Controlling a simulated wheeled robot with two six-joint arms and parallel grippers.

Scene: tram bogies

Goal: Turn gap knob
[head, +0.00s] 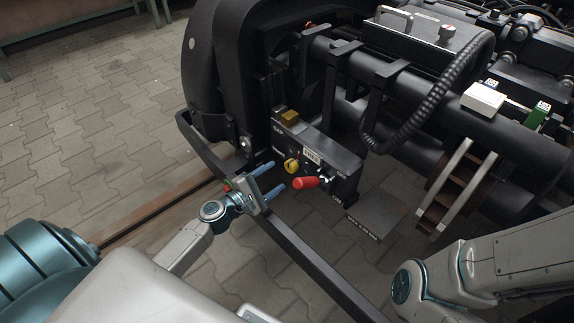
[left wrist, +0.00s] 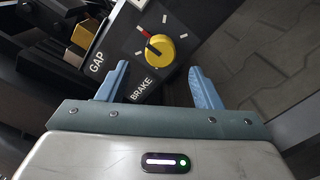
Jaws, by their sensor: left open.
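The yellow gap knob (head: 291,166) sits on the front face of a dark control box (head: 335,154) on the bogie. In the left wrist view the knob (left wrist: 160,49) is round with a red pointer mark on its left side, and white tick marks surround it. The words GAP and BRAKE are printed near it. My left gripper (head: 276,176) is open and empty, its two blue fingers pointing at the knob. In the wrist view the fingers (left wrist: 159,80) are apart, short of the knob and not touching it. My right gripper is not in view.
A brass-coloured block (head: 289,117) is on the box's top left. A dark frame bar (head: 300,255) runs below. A black ribbed hose (head: 440,100) hangs at the right. Paved floor lies left.

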